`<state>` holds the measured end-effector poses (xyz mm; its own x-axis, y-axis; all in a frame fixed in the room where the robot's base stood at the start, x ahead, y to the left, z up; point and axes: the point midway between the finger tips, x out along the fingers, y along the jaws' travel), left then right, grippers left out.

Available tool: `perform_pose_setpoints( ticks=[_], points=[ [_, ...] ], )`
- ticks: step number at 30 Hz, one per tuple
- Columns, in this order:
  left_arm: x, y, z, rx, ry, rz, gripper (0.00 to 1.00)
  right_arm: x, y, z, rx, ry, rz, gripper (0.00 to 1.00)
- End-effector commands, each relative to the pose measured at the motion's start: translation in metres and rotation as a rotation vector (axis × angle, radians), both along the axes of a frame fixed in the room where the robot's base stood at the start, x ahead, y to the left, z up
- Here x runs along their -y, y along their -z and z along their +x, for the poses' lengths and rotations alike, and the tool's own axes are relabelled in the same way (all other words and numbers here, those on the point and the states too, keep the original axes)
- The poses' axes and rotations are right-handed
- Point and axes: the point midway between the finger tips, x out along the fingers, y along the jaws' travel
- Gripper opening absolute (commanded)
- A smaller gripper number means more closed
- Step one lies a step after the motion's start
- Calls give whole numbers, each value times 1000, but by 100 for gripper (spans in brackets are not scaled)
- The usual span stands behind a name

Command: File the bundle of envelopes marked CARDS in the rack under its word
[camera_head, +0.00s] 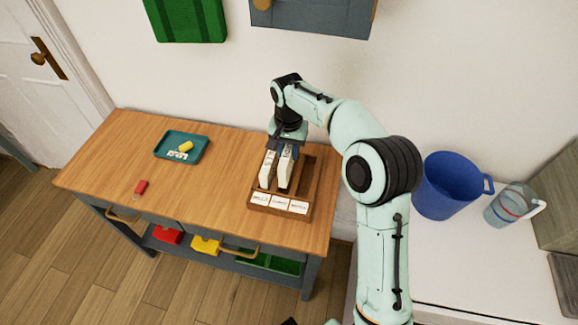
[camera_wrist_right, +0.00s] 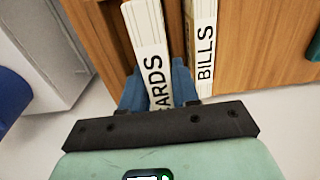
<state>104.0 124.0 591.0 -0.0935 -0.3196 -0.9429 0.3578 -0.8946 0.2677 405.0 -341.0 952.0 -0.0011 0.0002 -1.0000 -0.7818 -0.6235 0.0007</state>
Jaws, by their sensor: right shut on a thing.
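The wooden rack (camera_head: 306,184) stands at the right end of the wooden table, with three white word labels along its front, too small to read surely. The white bundle marked CARDS (camera_wrist_right: 150,42) is between the blue fingers of my right gripper (camera_wrist_right: 155,88), which is shut on it. In the head view this bundle (camera_head: 284,174) is upright at the rack's middle compartment; I cannot tell whether it touches the bottom. The bundle marked BILLS (camera_wrist_right: 201,45) stands beside it, in the left compartment in the head view (camera_head: 266,172). My left gripper is not in view.
A teal tray (camera_head: 166,155) with a yellow item and white pieces lies left of the rack. A small red object (camera_head: 141,187) is near the table's front edge. The rack's right compartment looks empty. A blue bucket (camera_head: 440,190) and a clear jug (camera_head: 506,207) stand on the right counter.

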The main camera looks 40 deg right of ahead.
Motion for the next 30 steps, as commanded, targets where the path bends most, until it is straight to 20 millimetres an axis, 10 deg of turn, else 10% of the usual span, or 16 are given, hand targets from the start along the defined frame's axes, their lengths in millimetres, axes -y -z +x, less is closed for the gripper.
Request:
perform_pose_setpoints(
  ticks=[11,24,25,27,30],
  points=[
    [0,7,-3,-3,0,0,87,0,50,0,0,-1,0,0],
    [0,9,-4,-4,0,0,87,0,57,0,1,-1,0,0],
    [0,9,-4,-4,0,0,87,0,57,0,1,-1,0,33],
    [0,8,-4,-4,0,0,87,0,57,0,1,-1,0,55],
    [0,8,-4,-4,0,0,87,0,57,0,1,-1,0,55]
  ],
)
